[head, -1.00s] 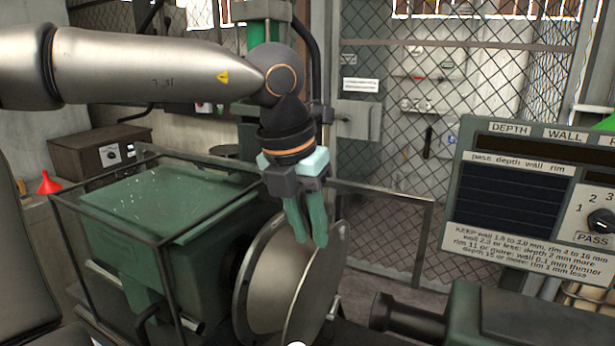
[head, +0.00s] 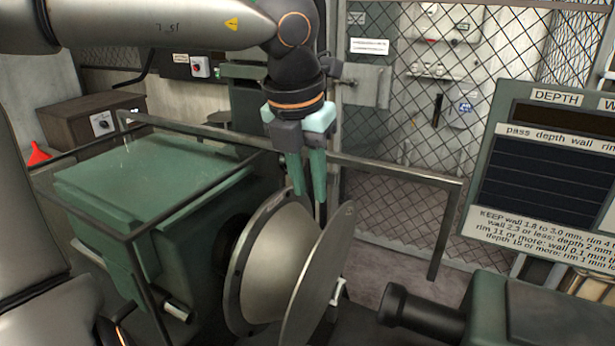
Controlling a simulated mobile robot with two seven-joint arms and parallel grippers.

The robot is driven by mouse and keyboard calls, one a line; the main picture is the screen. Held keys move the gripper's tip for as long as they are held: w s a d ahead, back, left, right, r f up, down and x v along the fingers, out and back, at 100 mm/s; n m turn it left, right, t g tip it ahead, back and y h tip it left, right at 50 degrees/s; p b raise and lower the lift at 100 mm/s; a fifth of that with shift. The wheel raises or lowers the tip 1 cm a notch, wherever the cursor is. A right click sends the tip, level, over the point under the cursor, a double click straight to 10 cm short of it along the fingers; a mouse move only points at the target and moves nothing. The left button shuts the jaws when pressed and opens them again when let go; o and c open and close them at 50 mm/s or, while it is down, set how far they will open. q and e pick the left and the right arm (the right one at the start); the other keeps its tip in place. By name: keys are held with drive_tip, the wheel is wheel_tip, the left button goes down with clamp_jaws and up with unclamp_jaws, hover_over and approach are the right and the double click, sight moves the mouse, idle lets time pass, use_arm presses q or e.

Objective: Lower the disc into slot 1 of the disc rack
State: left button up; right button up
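A wide metal disc (head: 322,280) stands on edge, tilted, at the bottom middle in the head view, against the narrow end of a grey metal cone (head: 272,265). My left gripper (head: 310,205) points down from above with its green fingers a little apart, at the top of the cone and disc. Part of the far finger's tip is hidden behind the metal. I see nothing held between the fingers, and cannot tell whether they touch the rim. My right gripper is out of view, and I see no disc rack.
A green machine housing (head: 150,190) inside a dark rail frame (head: 400,172) stands on the left. A dark cylinder on a green block (head: 540,310) faces the disc from the right. A panel with readouts (head: 550,180) stands at the right, and a mesh fence runs behind.

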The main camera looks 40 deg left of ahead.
use_arm(q)
drive_tip(key=b+x, duration=0.4)
drive_tip(key=x, duration=0.2)
drive_tip(key=shift+f, duration=0.2)
drive_tip(key=shift+w+a+b, duration=0.1)
drive_tip(key=shift+w+b, duration=0.05)
drive_tip(key=shift+b, duration=0.2)
idle(0.5)
drive_tip(key=shift+w+f+b, duration=0.1)
drive_tip(key=shift+f+b, duration=0.2)
drive_tip(key=shift+f, duration=0.05)
drive_tip(key=shift+r, duration=0.15)
idle(0.4)
clamp_jaws()
